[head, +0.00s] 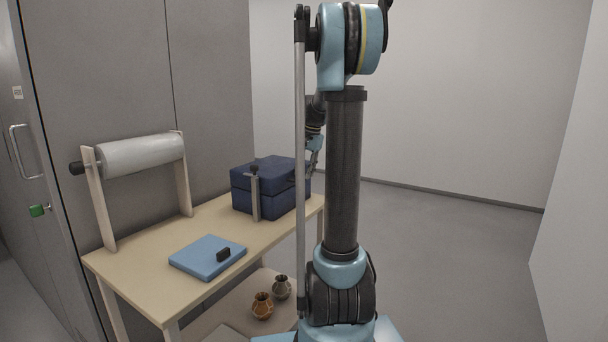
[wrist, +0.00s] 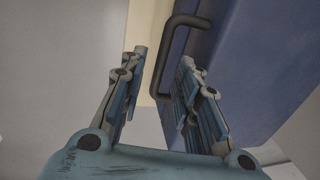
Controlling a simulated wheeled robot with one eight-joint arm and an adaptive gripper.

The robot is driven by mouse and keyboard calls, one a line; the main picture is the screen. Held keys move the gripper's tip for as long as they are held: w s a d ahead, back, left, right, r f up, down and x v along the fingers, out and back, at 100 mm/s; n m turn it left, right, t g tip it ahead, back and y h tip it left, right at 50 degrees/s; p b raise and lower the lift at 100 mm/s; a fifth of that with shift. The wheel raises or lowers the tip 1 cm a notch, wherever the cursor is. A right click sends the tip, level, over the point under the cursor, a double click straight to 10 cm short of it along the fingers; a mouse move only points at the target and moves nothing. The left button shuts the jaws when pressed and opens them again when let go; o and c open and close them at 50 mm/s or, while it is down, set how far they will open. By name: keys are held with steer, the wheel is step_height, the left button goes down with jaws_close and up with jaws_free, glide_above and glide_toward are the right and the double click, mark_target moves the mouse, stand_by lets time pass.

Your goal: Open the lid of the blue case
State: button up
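The dark blue case (head: 265,197) stands on the far end of the wooden table in the head view, with its lid (head: 268,166) shut. A side of the case fills the right of the wrist view (wrist: 265,70). A dark bar handle (wrist: 166,55) stands out from that side. My gripper (wrist: 163,58) is open, with the handle's bar showing between its fingertips, nearer the right finger. I cannot tell whether a finger touches it.
An upright grey post with a dark knob (head: 255,194) stands before the case. A light blue flat pad (head: 203,258) with a small black block (head: 223,254) lies nearer on the table (head: 134,268). A roll on a wooden stand (head: 141,155) is at left. Two small pots (head: 262,305) sit below.

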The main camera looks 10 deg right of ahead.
steer(key=shift+f, duration=0.45)
jaws_close()
